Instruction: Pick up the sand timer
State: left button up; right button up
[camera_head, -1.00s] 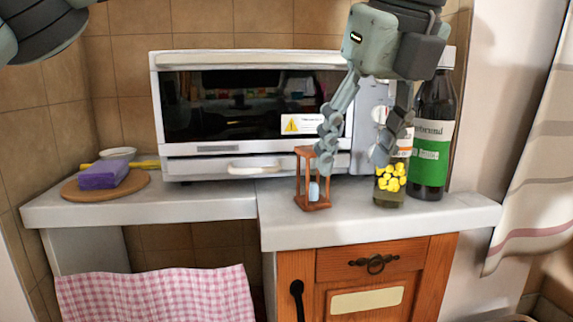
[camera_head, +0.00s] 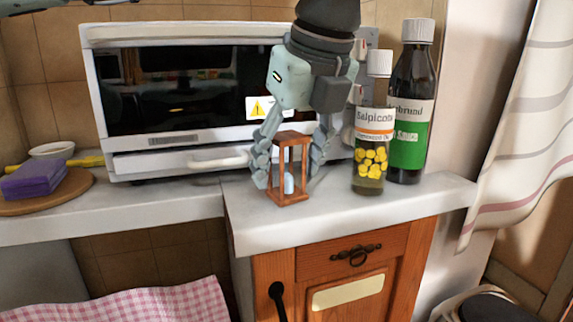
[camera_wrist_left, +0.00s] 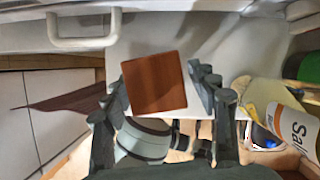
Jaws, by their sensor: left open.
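The sand timer (camera_head: 291,197) has a reddish-brown wooden frame with a pale glass bulb inside. It stands upright on the white counter in front of the oven. My left gripper (camera_head: 290,175) is open, pointing down, with one finger on each side of the timer. In the left wrist view, the timer's square wooden top (camera_wrist_left: 154,83) lies between the two fingers (camera_wrist_left: 158,90). Whether the fingers touch the frame I cannot tell. My right gripper is not in view; an arm part shows at the top left.
A Salpicote bottle with yellow pieces (camera_head: 371,150) stands close right of the left gripper, with a dark green-labelled bottle (camera_head: 408,120) behind it. The white oven (camera_head: 165,165) is behind. A purple sponge (camera_head: 35,180) lies on a round board at left.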

pick_arm(q)
jog(key=shift+x, duration=0.75)
jog(key=shift+r, duration=0.1)
jog(key=c, duration=1.2)
jog(key=shift+s+r, duration=0.1)
jog(key=shift+s, duration=0.05)
